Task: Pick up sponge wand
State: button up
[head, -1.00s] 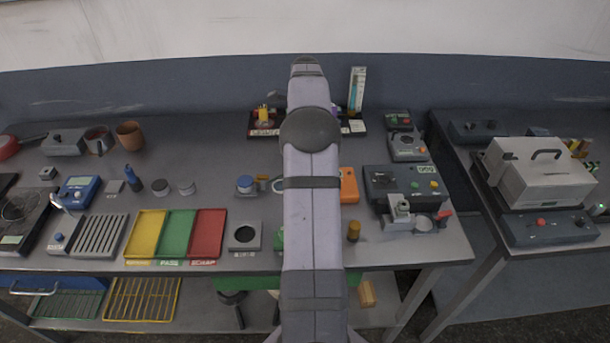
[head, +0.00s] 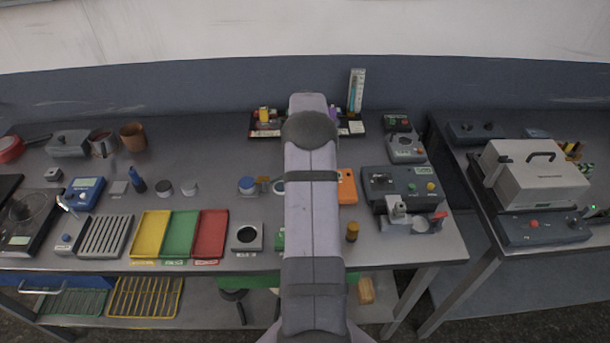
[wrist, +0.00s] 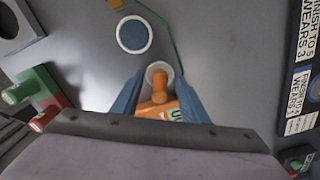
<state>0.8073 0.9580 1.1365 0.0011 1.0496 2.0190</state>
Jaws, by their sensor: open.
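Between the fingers of my gripper (wrist: 160,95) in the wrist view is an orange, rounded-end piece (wrist: 160,82) set against a pale ring. It may be the sponge wand, but I cannot tell for sure. An orange part with pale lettering (wrist: 155,108) lies just below it, partly hidden by my gripper body. The two blue fingers are open, one on each side, with no clear grip on anything. In the head view my arm covers this part of the bench, so my fingertips are hidden there.
A white-rimmed blue disc (wrist: 134,35) and a green cord lie above the fingers. A green and red item (wrist: 40,100) is at left; a black labelled tray (wrist: 288,95) is at right. In the head view an orange device (head: 347,187) lies beside my arm.

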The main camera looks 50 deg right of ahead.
jog(key=shift+f, duration=0.15)
grip_shut()
